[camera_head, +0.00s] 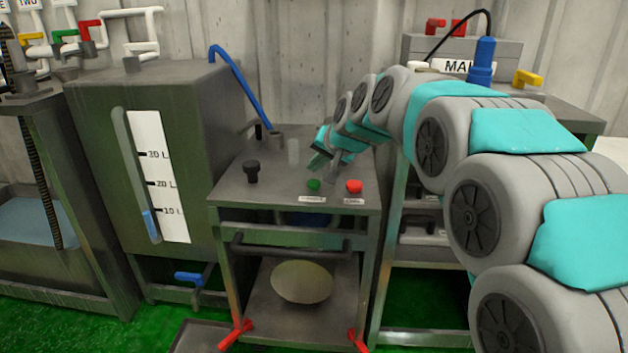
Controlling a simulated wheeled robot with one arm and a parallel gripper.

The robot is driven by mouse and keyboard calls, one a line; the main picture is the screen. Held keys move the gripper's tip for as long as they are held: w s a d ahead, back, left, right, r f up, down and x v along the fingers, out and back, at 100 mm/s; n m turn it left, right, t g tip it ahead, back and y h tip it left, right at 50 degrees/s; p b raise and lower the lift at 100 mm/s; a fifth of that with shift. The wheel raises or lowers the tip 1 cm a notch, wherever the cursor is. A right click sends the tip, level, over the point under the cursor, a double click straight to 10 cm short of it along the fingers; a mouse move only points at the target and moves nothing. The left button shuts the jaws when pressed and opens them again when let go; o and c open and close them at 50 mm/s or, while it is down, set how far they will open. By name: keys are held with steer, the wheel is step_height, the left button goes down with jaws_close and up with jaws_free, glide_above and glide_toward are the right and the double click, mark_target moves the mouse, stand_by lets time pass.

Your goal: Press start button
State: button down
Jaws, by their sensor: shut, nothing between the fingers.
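A green button (314,184) sits on the metal top of the machine (240,183), near its front edge, with a small white label (312,199) below it. The label is too small to read. A red button (353,186) sits to its right with its own label. My gripper (328,178) is shut and empty, pointing down over the machine top just behind and between the two buttons. It looks close to the green button; I cannot tell whether it touches. My arm reaches in from the right.
A black knob (252,171) stands on the machine top at left, and a blue hose (240,88) runs down behind it. A tank (90,140) with a litre gauge stands left. A box marked "MAI" (418,50) stands behind my arm. Red levers (236,336) stick out low in front.

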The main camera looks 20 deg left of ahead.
mark_target(316, 184)
steer(key=shift+r+p, duration=0.8)
steer(key=shift+r, duration=1.2)
steer(key=s+d+f+g+h, duration=0.2)
steer(key=s+d+f, duration=0.2)
steer(key=s+d, duration=0.55)
steer(key=s+d+f+g+h, duration=0.15)
steer(key=s+d+f, duration=0.4)
steer(key=d, duration=0.75)
steer(key=s+d+f+g+h, duration=0.1)
steer(key=s+d+f, duration=0.2)
steer(key=s, duration=0.6)
steer(key=s+d+f+g+h, duration=0.1)
steer(key=s+d+f+g, duration=0.1)
steer(key=s+d, duration=0.5)
steer(key=s+d+f+g+h, duration=0.1)
steer(key=s+d+f, duration=0.3)
steer(key=s, duration=0.8)
steer(key=shift+d+f+m, duration=0.15)
steer(key=shift+d+m, duration=0.25)
steer(key=shift+d, duration=0.4)
steer(key=shift+w+h, duration=0.1)
steer(key=shift+h, duration=0.15)
